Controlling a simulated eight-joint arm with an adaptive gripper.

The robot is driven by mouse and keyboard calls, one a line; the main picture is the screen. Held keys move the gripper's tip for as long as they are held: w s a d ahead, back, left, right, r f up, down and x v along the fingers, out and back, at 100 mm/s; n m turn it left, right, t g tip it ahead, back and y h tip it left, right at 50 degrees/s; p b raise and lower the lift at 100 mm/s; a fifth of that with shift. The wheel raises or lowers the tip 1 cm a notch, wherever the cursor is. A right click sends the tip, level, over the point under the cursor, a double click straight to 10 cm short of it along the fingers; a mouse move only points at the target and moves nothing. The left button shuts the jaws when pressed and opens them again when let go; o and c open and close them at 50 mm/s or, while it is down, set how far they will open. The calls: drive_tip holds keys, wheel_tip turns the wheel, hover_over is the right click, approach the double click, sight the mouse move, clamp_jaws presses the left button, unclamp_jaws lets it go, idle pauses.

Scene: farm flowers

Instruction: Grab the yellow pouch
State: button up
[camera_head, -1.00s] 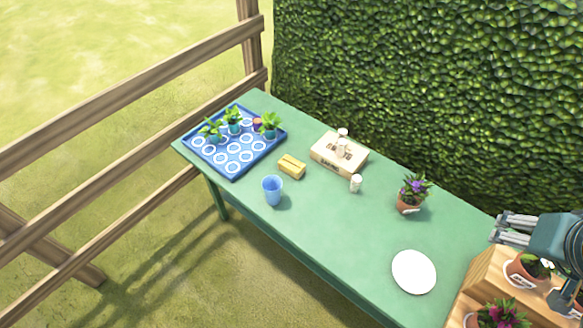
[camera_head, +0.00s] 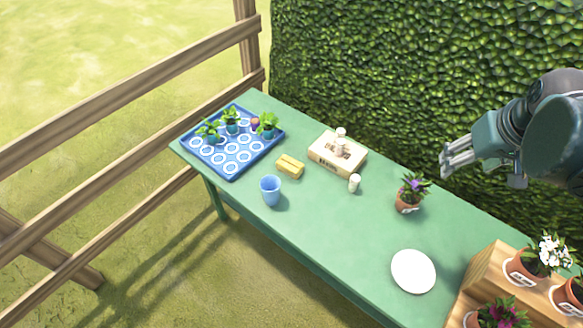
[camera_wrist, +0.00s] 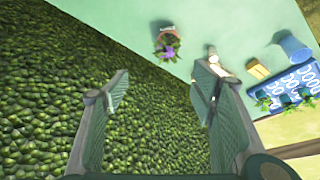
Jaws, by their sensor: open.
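The yellow pouch (camera_head: 290,167) lies on the green table, between the blue tray and the cardboard box. It also shows in the wrist view (camera_wrist: 258,69), at the right, beside the blue cup. My gripper (camera_head: 447,160) is at the right in the head view, raised in front of the hedge beyond the table's back edge. It is well to the right of the pouch. In the wrist view my gripper (camera_wrist: 163,90) has its two fingers spread wide, with nothing between them.
A blue cup (camera_head: 270,191) stands just in front of the pouch. A blue tray (camera_head: 208,161) with small plants is left, a box (camera_head: 327,158) with bottles right. A white bottle (camera_head: 354,182), potted purple flower (camera_head: 408,203), white plate (camera_head: 413,272) and wooden stand (camera_head: 478,280) stand further right.

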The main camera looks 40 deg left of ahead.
drive_tip(key=w+a+f+n+g, duration=0.1)
drive_tip(key=w+a+f+n, duration=0.15)
drive_tip(key=a, duration=0.45)
drive_tip(key=w+a+f+n+g, duration=0.1)
drive_tip(key=w+a+f, duration=0.15)
drive_tip(key=a, duration=0.55)
drive_tip(key=n+g+h+b, duration=0.1)
drive_tip(key=n+g, duration=0.1)
drive_tip(key=n, duration=0.7)
hover_over(290, 164)
drive_tip(key=shift+m, duration=0.25)
wheel_tip(290, 164, down, 28)
drive_tip(key=shift+w, duration=0.15)
drive_tip(key=shift+a+f, duration=0.15)
drive_tip(key=shift+f, duration=1.3)
